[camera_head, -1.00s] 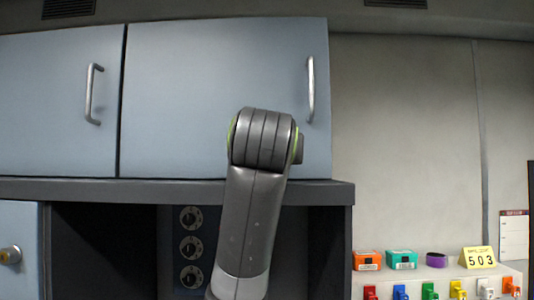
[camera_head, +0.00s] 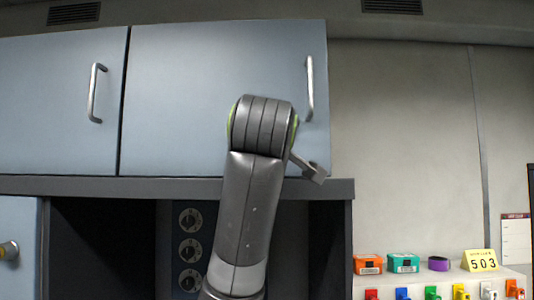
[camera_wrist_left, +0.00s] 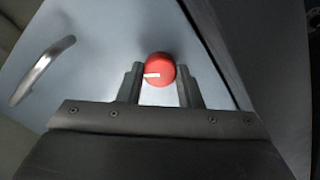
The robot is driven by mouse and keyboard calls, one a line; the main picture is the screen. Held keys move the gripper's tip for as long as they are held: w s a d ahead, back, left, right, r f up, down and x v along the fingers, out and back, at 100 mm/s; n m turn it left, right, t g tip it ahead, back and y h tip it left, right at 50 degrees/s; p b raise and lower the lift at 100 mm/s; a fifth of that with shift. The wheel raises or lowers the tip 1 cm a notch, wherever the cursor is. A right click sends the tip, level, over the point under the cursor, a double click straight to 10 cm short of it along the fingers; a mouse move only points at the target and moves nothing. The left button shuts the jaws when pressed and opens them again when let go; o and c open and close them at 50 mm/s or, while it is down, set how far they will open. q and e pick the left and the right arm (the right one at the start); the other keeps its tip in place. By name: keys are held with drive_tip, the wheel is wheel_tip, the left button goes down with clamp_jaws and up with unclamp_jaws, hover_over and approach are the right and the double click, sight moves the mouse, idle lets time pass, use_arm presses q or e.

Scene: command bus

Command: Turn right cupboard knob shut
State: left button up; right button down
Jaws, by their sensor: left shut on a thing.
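The red round knob (camera_wrist_left: 159,69) with a white mark sits on the blue cupboard door (camera_wrist_left: 105,40) in the left wrist view. The white mark points to the left there. My left gripper (camera_wrist_left: 160,80) has its two fingers around the knob, one on each side, and is shut on it. In the head view my arm stands in front of the right cupboard door (camera_head: 210,90); the knob and the gripper's fingers are hidden behind it. The right door looks closed. My right gripper is not in view.
The right door has a metal handle (camera_head: 310,88) near its right edge, and the left door (camera_head: 50,100) has another handle (camera_head: 95,92). A dark shelf edge (camera_head: 110,187) runs below them. Small coloured boxes (camera_head: 403,262) stand on a counter at the lower right.

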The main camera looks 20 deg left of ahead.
use_arm(q)
drive_tip(key=n+b, duration=0.1)
drive_tip(key=n, duration=0.3)
drive_tip(key=shift+n, duration=1.2)
drive_tip(key=o, duration=1)
